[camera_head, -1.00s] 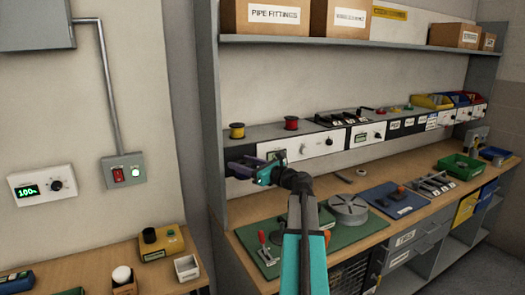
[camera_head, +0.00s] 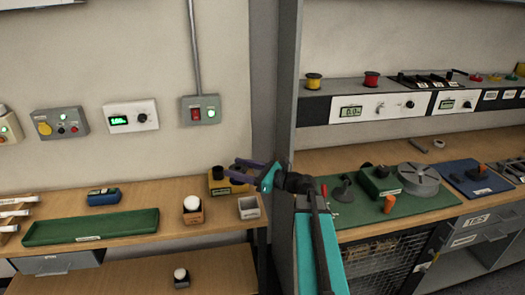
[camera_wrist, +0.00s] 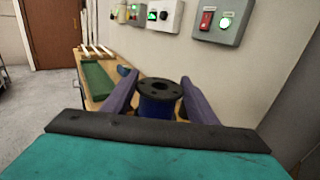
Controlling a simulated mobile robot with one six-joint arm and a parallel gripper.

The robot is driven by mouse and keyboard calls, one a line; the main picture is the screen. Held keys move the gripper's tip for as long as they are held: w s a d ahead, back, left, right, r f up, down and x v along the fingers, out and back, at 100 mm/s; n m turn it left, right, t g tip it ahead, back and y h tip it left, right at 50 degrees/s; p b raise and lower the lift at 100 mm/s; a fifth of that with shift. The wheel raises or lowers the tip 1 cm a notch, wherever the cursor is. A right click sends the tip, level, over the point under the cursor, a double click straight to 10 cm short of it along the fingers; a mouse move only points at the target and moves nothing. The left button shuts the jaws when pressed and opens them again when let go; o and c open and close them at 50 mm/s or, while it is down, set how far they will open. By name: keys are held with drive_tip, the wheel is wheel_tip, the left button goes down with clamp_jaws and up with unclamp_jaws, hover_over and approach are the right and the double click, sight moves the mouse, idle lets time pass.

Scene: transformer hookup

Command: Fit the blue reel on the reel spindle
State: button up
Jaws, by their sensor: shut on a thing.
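The blue reel (camera_wrist: 158,98) has a black top flange with a centre hole and smaller holes. It sits upright between the two purple fingers of my gripper (camera_wrist: 158,102) in the wrist view, and the gripper is shut on it. In the head view my gripper (camera_head: 240,170) is in front of the wooden bench at the left, over or near a yellow block with a dark round top (camera_head: 222,187); I cannot make out the reel there. I cannot surely pick out the reel spindle. A dark grey upright piece (camera_head: 343,188) stands on the green mat at the right.
A grey cabinet side panel (camera_head: 286,120) stands between the two benches. The right bench holds a grey disc (camera_head: 418,179).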

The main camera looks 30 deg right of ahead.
drive_tip(key=s+a+f+n+g+y, duration=0.2)
drive_tip(key=a+f, duration=0.1)
drive_tip(key=a, duration=0.6)
drive_tip(key=s+a+f+n+g+y, duration=0.1)
drive_tip(key=a+f, duration=0.3)
drive_tip(key=a, duration=0.5)
drive_tip(key=shift+s+n+g+y, duration=0.4)
drive_tip(key=shift+s+g+y, duration=0.2)
drive_tip(key=shift+s, duration=0.25)
drive_tip(key=shift+d, duration=0.15)
